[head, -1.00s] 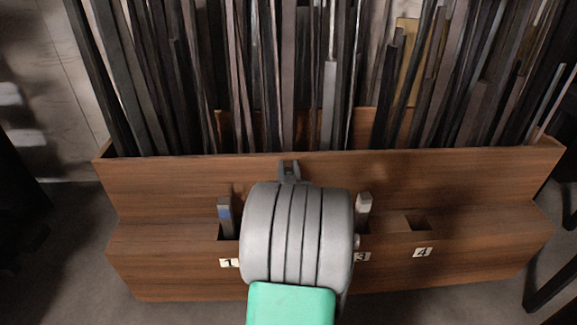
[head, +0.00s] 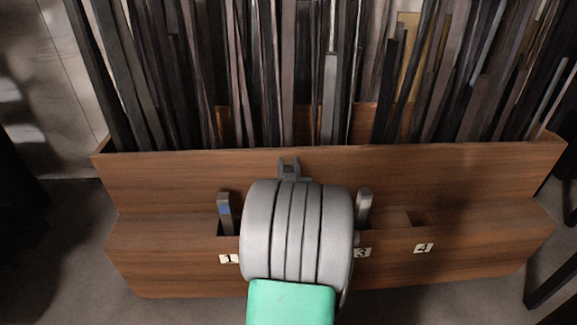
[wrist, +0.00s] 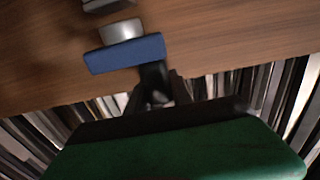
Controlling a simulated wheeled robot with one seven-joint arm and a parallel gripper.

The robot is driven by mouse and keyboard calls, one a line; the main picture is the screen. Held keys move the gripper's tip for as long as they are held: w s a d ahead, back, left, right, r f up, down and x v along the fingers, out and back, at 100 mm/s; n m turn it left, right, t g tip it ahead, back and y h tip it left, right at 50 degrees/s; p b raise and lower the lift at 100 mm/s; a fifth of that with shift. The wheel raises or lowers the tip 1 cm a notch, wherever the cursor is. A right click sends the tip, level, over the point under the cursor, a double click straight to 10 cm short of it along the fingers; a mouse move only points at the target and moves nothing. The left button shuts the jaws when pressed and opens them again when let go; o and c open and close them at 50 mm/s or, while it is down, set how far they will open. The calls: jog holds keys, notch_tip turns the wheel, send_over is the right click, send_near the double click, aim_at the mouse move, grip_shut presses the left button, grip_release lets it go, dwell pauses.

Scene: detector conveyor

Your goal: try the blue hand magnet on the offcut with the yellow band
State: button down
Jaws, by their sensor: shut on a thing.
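The blue hand magnet (wrist: 125,52) shows in the wrist view as a blue bar with a short silver cylinder on it. My gripper (wrist: 160,85) is shut on it, in front of the wooden rack face. In the head view my gripper's tip (head: 289,167) shows at the rack's front wall, and my arm hides the magnet. A grey offcut with a blue band (head: 224,212) stands in slot 1. Another grey offcut (head: 364,206) stands in slot 3; no band is clear on it. Slot 2 is hidden behind my arm. I see no yellow band.
The wooden rack (head: 180,175) has a stepped front with number labels; slot 4 (head: 412,220) looks empty. Many long upright bars (head: 260,75) fill the bin behind its front wall. A grey end of something (wrist: 105,5) shows at the wrist view's top edge.

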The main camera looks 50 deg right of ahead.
jog(key=shift+f+b, duration=0.6)
jog(key=shift+b, duration=0.1)
jog(key=shift+r, duration=0.1)
dwell(0.8)
notch_tip(320, 180, up, 10)
jog(key=p, duration=0.7)
dwell(0.4)
dwell(0.8)
